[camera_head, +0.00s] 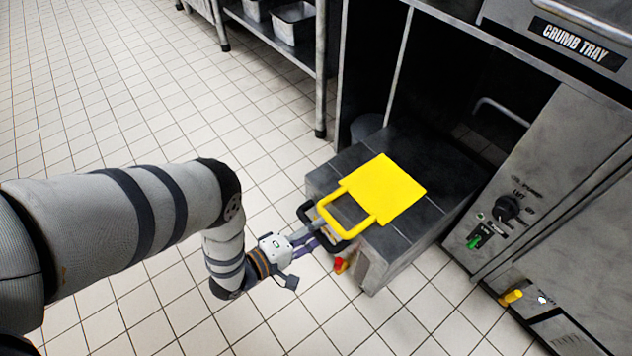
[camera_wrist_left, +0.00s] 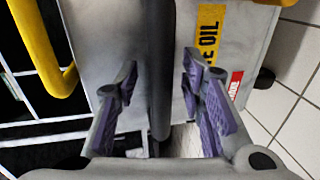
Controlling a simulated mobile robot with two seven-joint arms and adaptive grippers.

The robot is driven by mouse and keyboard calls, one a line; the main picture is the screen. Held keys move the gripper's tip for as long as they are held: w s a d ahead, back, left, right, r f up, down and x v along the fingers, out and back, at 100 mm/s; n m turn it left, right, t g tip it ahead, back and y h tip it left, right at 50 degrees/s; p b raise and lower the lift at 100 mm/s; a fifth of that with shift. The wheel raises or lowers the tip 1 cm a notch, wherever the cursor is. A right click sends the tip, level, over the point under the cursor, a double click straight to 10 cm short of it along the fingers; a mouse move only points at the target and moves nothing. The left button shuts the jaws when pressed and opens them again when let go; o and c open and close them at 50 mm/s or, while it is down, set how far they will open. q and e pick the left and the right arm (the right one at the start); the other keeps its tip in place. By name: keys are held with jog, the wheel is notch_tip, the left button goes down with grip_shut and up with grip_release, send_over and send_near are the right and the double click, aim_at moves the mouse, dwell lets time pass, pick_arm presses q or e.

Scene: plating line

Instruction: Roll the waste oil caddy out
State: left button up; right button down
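The waste oil caddy (camera_head: 335,178) is a dark grey box, partly in the open bay under the fryer and partly out over the floor. A yellow plate with a loop handle (camera_head: 385,187) sits on its top. A black bar handle (camera_head: 330,243) is at the caddy's front; it stands as a dark upright bar in the left wrist view (camera_wrist_left: 160,70). My left gripper (camera_head: 312,238) is at this handle. Its fingers (camera_wrist_left: 161,80) are either side of the bar, with visible gaps. A yellow "OIL" label (camera_wrist_left: 208,35) shows on the caddy front. My right gripper is out of view.
The fryer cabinet (camera_head: 560,140) with a crumb tray label, knob and yellow lever (camera_head: 511,297) stands right of the caddy. A steel rack (camera_head: 270,40) with trays stands at the back. The tiled floor (camera_head: 110,100) left and front is clear.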

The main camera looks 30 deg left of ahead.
pick_arm(q)
jog(key=v, duration=1.2)
jog(key=shift+s, duration=0.1)
